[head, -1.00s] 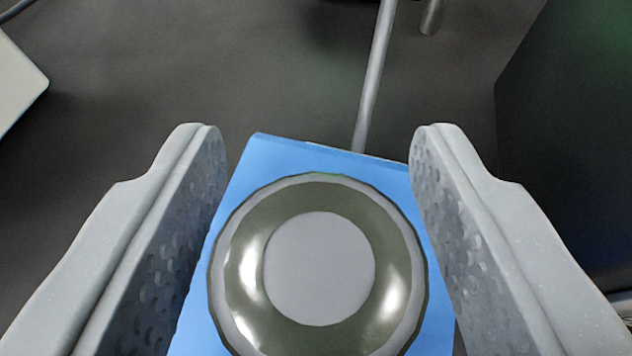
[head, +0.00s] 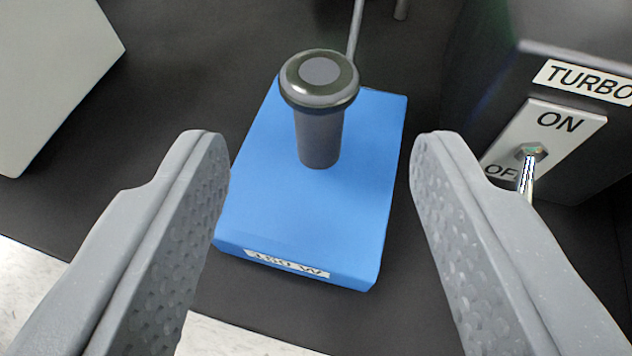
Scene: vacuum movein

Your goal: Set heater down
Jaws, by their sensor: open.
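The heater (head: 265,195) is a blue block with a "150 W" label on its near face. A dark round-topped knob on a post (head: 320,120) stands up from its top. The heater rests on the dark surface, a little rotated in the picture. My gripper (head: 318,150) is open, with one finger on each side of the heater in the picture. Neither finger appears to touch the heater or its knob. The heater's underside is hidden.
A dark box (head: 575,85) marked "TURBO" with an ON/OFF toggle switch (head: 530,165) stands at the right. A pale box (head: 55,75) is at the upper left. A thin grey rod (head: 355,30) rises behind the heater. The dark surface (head: 165,130) is bare left of the heater.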

